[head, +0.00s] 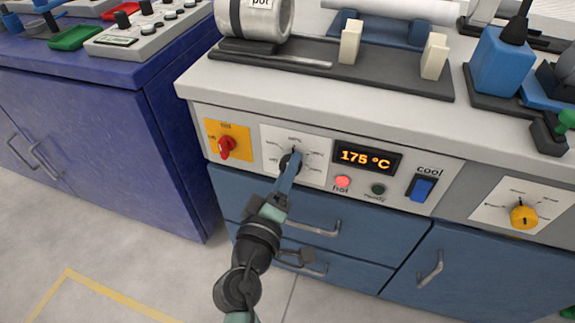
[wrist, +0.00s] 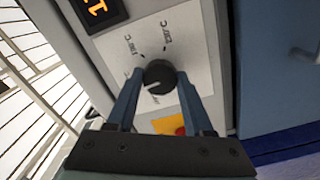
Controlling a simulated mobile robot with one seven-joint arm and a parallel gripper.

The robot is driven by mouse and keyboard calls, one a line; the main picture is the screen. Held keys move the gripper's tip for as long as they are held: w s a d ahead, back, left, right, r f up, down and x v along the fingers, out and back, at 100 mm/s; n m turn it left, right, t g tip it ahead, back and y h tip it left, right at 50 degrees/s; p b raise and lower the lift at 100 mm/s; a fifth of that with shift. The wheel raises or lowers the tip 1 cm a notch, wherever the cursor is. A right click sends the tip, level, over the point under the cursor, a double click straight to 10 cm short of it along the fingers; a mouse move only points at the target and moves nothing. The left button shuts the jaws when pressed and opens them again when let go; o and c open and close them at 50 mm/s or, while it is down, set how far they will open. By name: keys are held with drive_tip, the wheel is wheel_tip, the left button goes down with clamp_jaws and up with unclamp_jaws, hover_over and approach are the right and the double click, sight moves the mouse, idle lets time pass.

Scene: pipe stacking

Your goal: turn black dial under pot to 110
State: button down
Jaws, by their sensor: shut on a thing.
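The black dial (wrist: 158,72) sits on a white plate (wrist: 190,45) with temperature marks around it, on the front panel below the pot (head: 268,20). In the wrist view its white pointer line faces the lower edge of the picture; the nearest label is too blurred to read. My gripper (wrist: 160,78) is shut on the dial, one blue finger on each side. In the head view my gripper (head: 291,162) hides most of the dial. The display (head: 366,157) right of it reads 175 °C.
A red switch on a yellow plate (head: 241,130) is close left of the dial. The red "hot" lamp (head: 343,182) is lit, the green lamp (head: 378,189) looks dark. A blue "cool" switch (head: 422,188) is farther right. Drawer handles (head: 316,228) stick out below.

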drive_tip(key=shift+n+p, duration=2.3)
drive_tip(key=shift+n, duration=2.9)
drive_tip(key=shift+c, duration=1.5)
unclamp_jaws()
drive_tip(key=p+v, duration=0.1)
drive_tip(key=v, duration=1.2)
